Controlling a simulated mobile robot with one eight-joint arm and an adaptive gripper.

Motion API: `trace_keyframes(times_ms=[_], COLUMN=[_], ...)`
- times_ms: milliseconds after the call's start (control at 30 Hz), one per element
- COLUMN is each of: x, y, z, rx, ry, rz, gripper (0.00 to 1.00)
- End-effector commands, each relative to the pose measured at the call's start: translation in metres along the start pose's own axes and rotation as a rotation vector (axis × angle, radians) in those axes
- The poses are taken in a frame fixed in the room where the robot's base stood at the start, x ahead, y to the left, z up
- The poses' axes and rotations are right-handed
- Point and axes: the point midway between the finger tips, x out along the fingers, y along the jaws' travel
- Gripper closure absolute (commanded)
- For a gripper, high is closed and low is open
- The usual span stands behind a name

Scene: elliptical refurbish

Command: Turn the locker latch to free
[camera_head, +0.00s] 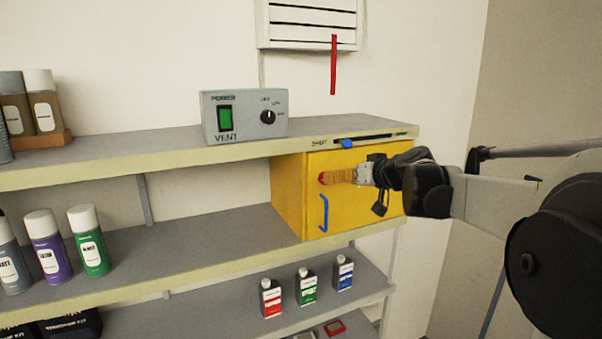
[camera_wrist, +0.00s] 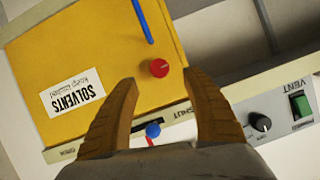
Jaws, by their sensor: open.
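The yellow locker (camera_head: 290,190) stands under the shelf top; its door also fills the left of the wrist view (camera_wrist: 60,50). A round red knob (camera_head: 322,179), which looks like the latch, sits on the door. In the wrist view the red knob (camera_wrist: 159,68) lies between and just beyond my fingertips. My gripper (camera_head: 335,177) is open and points at the door, with its fingers (camera_wrist: 161,82) spread and nothing between them. I cannot tell whether they touch the knob. A blue bar handle (camera_head: 323,213) is below the knob.
A blue-ended slider (camera_head: 346,143) runs along the shelf edge just above the locker. The grey VENT box (camera_head: 245,116) stands on the shelf top. Spray cans (camera_head: 88,240) stand left, small bottles (camera_head: 307,287) below. The middle shelf between cans and locker is clear.

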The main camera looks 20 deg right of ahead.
Motion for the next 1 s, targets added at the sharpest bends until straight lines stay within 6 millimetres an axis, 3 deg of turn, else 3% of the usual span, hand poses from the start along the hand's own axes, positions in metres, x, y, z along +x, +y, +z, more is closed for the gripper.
trace_keyframes(times_ms=[200, 400, 800, 967, 1000], x=[0.045, 0.072, 0.081, 0.08, 0.08], y=[-0.001, 0.0, 0.0, 0.0, 0.0], z=[-0.002, -0.001, 0.0, 0.0, 0.0], rx=[0.0, 0.0, 0.0, 0.0, 0.0], ry=[-0.001, -0.001, -0.001, -0.001, -0.001], rz=[-0.002, 0.0, 0.0, 0.0, 0.0], gripper=[0.43, 0.43, 0.45, 0.94, 0.96])
